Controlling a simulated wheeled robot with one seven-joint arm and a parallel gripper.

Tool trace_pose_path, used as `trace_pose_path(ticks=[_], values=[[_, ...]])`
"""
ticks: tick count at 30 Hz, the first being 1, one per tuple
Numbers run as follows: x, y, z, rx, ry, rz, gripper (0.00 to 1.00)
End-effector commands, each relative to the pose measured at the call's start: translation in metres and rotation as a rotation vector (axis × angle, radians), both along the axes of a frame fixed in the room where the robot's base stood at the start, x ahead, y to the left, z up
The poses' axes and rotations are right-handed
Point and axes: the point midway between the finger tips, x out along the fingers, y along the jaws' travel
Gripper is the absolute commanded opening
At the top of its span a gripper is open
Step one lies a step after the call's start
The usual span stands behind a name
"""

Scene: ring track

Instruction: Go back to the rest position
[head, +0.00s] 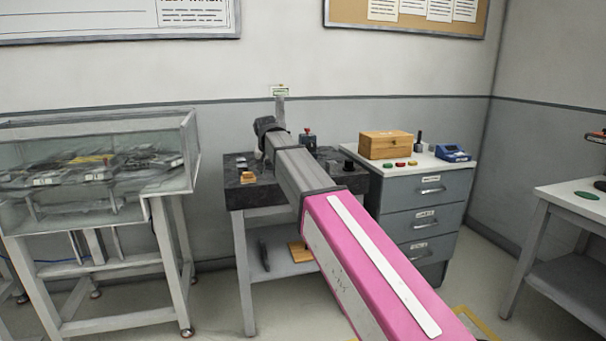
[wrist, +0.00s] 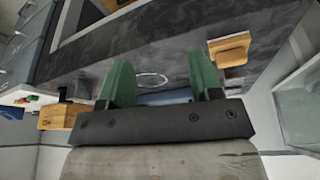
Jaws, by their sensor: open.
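My gripper (wrist: 161,72) shows in the wrist view with its two green fingers spread apart and nothing seen held between them. It is over or beside a dark stone-topped table (wrist: 170,40); its exact height is unclear. In the head view my pink and grey arm reaches out to this table (head: 235,195), and the fingers are hidden behind the arm's far end. A thin pale ring shape (wrist: 152,80) shows between the fingers on the dark surface.
A small wooden block (head: 248,177) sits at the tabletop's left. A drawer cabinet (head: 425,215) with a wooden box (head: 385,145) and a blue device (head: 453,153) stands to the right. A glass-cased bench (head: 95,165) is at left, another bench (head: 575,200) at far right.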

Motion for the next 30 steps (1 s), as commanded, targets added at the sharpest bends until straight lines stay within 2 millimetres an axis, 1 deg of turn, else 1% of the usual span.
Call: trace_pose_path(ticks=[1,5,6,8,9,11,12,14,15,20,21,23,27,30], values=[[-0.005,-0.012,-0.016,-0.004,0.011,-0.002,0.58],[-0.015,-0.047,-0.061,-0.014,0.042,-0.004,0.58],[-0.020,-0.059,-0.078,-0.016,0.054,-0.004,0.58],[-0.029,-0.079,-0.104,-0.020,0.072,-0.005,0.58],[-0.035,-0.093,-0.121,-0.021,0.085,-0.005,0.58],[-0.045,-0.112,-0.144,-0.024,0.102,-0.005,0.58],[-0.052,-0.125,-0.160,-0.026,0.115,-0.006,0.58],[-0.064,-0.143,-0.182,-0.026,0.133,-0.007,0.58],[-0.072,-0.155,-0.197,-0.026,0.145,-0.008,0.58],[-0.110,-0.202,-0.251,-0.024,0.193,-0.012,0.58],[-0.121,-0.212,-0.264,-0.023,0.206,-0.011,0.58],[-0.138,-0.228,-0.282,-0.019,0.223,-0.015,0.58],[-0.180,-0.262,-0.320,-0.010,0.263,-0.019,0.58],[-0.209,-0.282,-0.343,-0.001,0.290,-0.023,0.58]])
